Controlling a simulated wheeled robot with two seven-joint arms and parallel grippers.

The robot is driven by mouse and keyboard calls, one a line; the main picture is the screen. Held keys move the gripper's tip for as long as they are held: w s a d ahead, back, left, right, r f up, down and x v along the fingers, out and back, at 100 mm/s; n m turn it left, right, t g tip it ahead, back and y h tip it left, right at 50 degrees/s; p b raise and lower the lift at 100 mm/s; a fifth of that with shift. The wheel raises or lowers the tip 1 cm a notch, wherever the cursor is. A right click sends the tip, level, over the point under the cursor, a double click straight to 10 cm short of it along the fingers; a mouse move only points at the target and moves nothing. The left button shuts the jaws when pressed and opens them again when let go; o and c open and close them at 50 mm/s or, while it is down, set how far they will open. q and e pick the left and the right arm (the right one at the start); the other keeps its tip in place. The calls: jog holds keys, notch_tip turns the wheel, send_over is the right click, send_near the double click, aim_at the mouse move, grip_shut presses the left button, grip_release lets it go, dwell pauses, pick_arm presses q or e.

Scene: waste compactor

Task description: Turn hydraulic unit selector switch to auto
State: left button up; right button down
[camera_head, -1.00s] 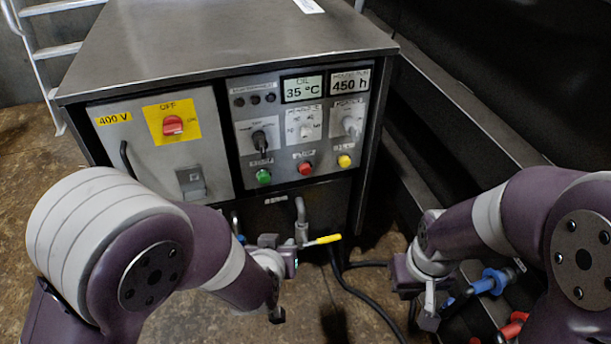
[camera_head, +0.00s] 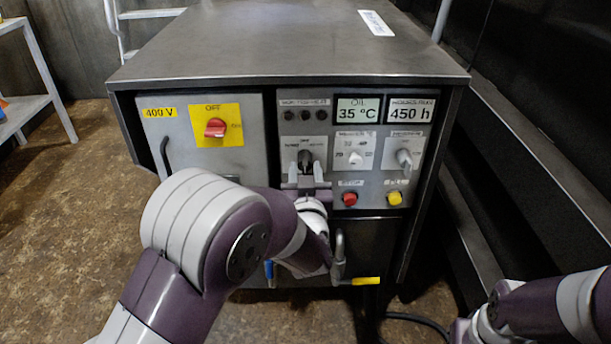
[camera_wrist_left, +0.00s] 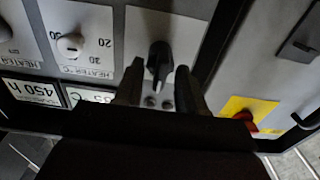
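The black selector switch (camera_head: 305,158) sits on the grey control panel (camera_head: 372,178), below three dark indicator lamps. In the left wrist view the switch (camera_wrist_left: 158,62) shows upside down, its pale pointer line toward the bottom of the picture. My left gripper (camera_head: 306,178) is in front of the panel at the switch. In the left wrist view its two dark fingers (camera_wrist_left: 157,80) are apart, one on each side of the knob, with visible gaps. The switch label is partly hidden and too small to read surely. My right gripper is mostly cut off at the bottom right, its fingers hidden.
A red rotary switch (camera_head: 215,128) on a yellow plate is to the left. A white knob (camera_head: 355,158), a grey switch (camera_head: 404,158), a red button (camera_head: 349,199) and a yellow button (camera_head: 394,198) are to the right. A pipe with a yellow handle (camera_head: 366,281) is below.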

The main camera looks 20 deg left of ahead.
pick_arm(q)
jog(key=shift+w+a, duration=0.2)
jog(key=shift+w, duration=0.5)
jog(key=c, duration=0.7)
jog(key=shift+r+m+p, duration=0.2)
jog(key=shift+m+p, duration=0.3)
jog(key=shift+p, duration=0.25)
jog(key=m+p, duration=0.4)
jog(key=p, duration=0.1)
jog(key=shift+d+m, duration=0.1)
jog(key=shift+m, duration=0.2)
jog(key=shift+f+m+p, duration=0.25)
jog(key=shift+m+p, duration=1.45)
jog(key=o, duration=0.7)
